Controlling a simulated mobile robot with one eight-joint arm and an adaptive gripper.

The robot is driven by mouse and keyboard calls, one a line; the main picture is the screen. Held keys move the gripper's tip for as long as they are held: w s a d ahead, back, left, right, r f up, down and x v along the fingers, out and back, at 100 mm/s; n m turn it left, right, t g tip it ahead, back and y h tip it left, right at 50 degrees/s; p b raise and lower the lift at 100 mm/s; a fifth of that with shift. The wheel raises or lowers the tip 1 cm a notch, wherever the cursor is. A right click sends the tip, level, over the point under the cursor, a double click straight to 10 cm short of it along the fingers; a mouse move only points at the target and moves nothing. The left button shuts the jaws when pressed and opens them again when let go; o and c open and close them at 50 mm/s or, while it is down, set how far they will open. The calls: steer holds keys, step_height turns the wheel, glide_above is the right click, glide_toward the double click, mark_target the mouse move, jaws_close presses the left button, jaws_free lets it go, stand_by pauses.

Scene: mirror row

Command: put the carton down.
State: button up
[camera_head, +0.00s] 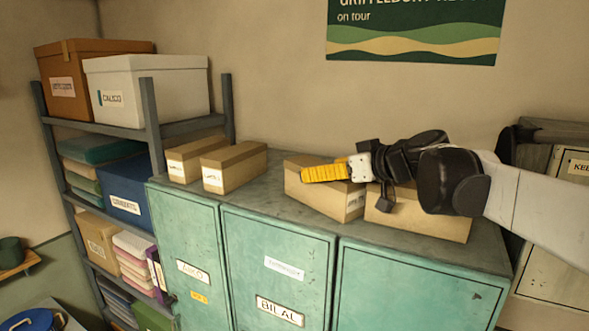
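My gripper (312,173), with a yellow ribbed finger and a white and black wrist, reaches in from the right over the top of the green lockers (290,235). The finger overlaps the upper part of a tan carton (325,196) with a white label. I cannot tell whether the finger touches that carton, or whether the gripper is open or shut. The carton appears upright on the locker top, turned at an angle. A second carton (415,217) sits right of it, partly hidden behind my wrist and arm. No held carton shows clearly.
Two similar cartons (196,158) (234,167) stand at the locker top's left end, with bare top between them and the middle carton. A loaded shelf rack (152,115) stands left.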

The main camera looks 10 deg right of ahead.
steer(key=shift+r, duration=0.15)
steer(key=b+v, duration=0.2)
steer(key=v, duration=1)
